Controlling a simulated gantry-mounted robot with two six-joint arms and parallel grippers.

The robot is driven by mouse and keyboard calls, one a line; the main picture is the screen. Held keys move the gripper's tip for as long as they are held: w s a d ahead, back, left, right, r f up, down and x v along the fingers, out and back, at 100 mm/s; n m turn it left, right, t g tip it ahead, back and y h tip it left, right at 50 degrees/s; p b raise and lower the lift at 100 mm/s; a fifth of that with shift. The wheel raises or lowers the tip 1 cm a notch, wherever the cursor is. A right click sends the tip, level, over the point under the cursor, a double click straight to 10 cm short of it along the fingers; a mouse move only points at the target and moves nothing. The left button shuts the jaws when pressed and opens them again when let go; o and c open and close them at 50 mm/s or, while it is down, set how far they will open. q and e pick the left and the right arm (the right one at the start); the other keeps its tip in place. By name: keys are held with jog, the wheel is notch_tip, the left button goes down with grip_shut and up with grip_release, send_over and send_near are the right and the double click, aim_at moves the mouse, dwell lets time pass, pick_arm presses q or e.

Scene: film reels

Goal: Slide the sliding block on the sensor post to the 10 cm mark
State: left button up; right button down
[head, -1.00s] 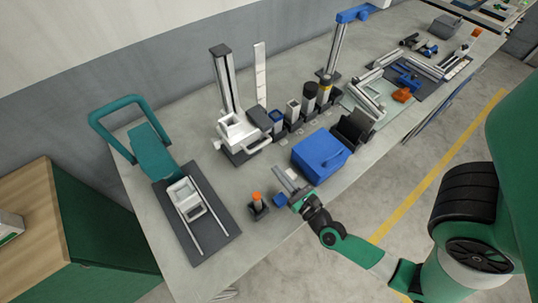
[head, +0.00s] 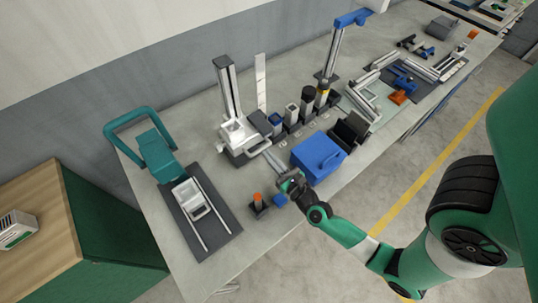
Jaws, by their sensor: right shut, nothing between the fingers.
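A tall silver-and-black upright post (head: 228,88) stands at the back of the table, and I take it to be the sensor post. A white block with a handle-like bar (head: 236,131) sits low on it. A pale marked strip (head: 261,82) stands upright just to its right; its marks are too small to read. My right gripper (head: 269,154) is shut and empty, in front and to the right of the white block, apparently apart from it. Its fingers point toward the post's base. My left gripper is not in view.
A blue box (head: 318,158) is close to the right of my gripper. A small orange-topped piece (head: 258,201) and a small blue block (head: 280,199) lie nearer the front edge. Several upright cylinders stand behind; a dark rail tray (head: 212,239) lies left.

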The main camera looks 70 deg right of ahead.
pick_arm(q)
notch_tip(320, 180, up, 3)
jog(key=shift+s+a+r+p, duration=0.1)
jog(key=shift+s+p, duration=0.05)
jog(key=shift+p, duration=0.8)
pick_arm(e)
notch_tip(320, 180, up, 5)
jog(key=shift+s+f, duration=0.15)
jog(key=shift+f, duration=0.05)
jog(key=shift+a, duration=0.1)
